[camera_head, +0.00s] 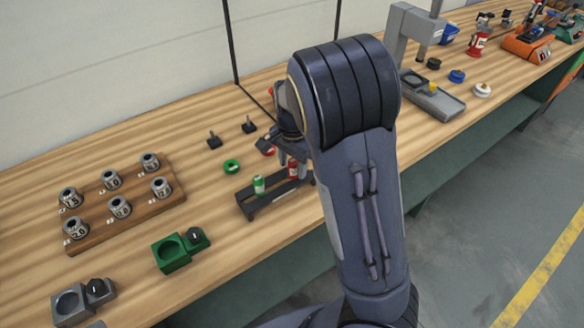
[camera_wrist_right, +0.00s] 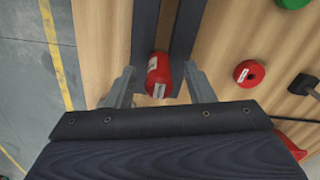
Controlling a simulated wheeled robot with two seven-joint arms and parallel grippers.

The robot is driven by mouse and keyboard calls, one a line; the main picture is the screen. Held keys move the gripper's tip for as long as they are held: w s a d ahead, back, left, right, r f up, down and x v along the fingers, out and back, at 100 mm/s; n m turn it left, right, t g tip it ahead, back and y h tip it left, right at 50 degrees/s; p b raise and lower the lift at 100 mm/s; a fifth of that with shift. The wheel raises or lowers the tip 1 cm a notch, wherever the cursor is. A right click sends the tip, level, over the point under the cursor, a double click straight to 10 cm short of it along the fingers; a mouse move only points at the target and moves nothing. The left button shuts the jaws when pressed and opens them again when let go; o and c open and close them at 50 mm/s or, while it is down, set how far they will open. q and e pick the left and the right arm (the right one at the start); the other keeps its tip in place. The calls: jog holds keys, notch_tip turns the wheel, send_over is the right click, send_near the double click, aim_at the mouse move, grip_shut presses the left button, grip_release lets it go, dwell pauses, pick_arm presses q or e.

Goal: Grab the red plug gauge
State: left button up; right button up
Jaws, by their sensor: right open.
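The red plug gauge (camera_head: 293,169) stands in a dark rack (camera_head: 265,203) on the bench, partly hidden by my right arm in the head view. In the right wrist view the red plug gauge (camera_wrist_right: 158,76) shows with a white label, between the two fingers of my right gripper (camera_wrist_right: 159,70). The fingers are open, one on each side of it, with a visible gap at both sides. My right gripper (camera_head: 288,150) is mostly hidden behind its arm in the head view. My left gripper is not in view.
A green plug gauge (camera_head: 259,185) stands in the same rack. A green ring (camera_head: 231,167) and a red ring (camera_wrist_right: 249,73) lie nearby. A wooden board (camera_head: 125,208) with several numbered metal pieces and a green block (camera_head: 171,253) are to the left. Bare bench lies between them.

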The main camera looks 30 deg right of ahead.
jog(key=shift+f, duration=0.65)
grip_shut()
jog(key=shift+r, duration=0.1)
